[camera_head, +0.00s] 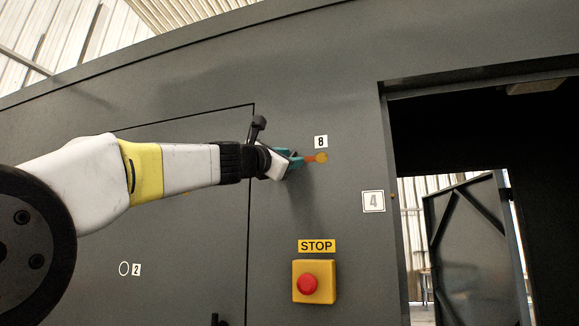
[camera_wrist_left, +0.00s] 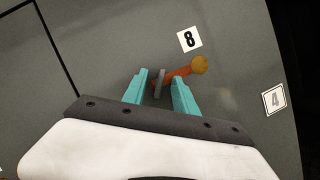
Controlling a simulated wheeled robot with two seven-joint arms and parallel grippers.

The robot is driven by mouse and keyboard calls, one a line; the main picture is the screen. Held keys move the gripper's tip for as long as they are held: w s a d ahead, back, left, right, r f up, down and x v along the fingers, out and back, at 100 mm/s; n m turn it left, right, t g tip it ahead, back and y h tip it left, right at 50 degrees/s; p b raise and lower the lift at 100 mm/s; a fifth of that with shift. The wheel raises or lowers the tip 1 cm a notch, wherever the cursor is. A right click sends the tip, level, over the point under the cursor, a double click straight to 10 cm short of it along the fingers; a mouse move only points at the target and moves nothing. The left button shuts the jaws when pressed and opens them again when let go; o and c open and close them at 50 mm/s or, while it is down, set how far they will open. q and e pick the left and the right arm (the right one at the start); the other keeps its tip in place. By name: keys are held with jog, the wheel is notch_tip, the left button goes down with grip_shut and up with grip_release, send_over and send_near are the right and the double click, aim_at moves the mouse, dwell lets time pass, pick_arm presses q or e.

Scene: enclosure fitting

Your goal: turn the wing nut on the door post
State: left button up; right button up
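The wing nut (camera_head: 318,157) shows on the door post below the label 8, as an orange arm with a rounded yellow-orange end. In the left wrist view, the wing nut (camera_wrist_left: 183,73) has its orange arm running up and right from a grey upright piece (camera_wrist_left: 159,83). My left gripper (camera_head: 292,160) is at the wing nut in the head view. In the left wrist view, my left gripper (camera_wrist_left: 160,88) has its teal fingers apart, one each side of the grey piece, with gaps showing. The right finger overlaps the lower part of the orange arm. My right gripper is not in view.
Label 8 (camera_head: 321,142) is just above the wing nut. A yellow box with a red stop button (camera_head: 307,284) sits below on the post. Label 4 (camera_head: 373,201) is near the dark opening at right. A closed panel marked 2 (camera_head: 136,270) is at left.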

pick_arm(q)
grip_shut()
jog(key=shift+m+g, duration=0.3)
jog(key=shift+m, duration=0.1)
jog(key=shift+m+g+h, duration=0.3)
jog(key=shift+m+g, duration=0.4)
jog(key=shift+m, duration=1.15)
jog(key=shift+m+g+h, duration=0.3)
jog(key=shift+m+g, duration=0.4)
jog(key=shift+m, duration=1.15)
grip_release()
jog(key=shift+r, duration=0.1)
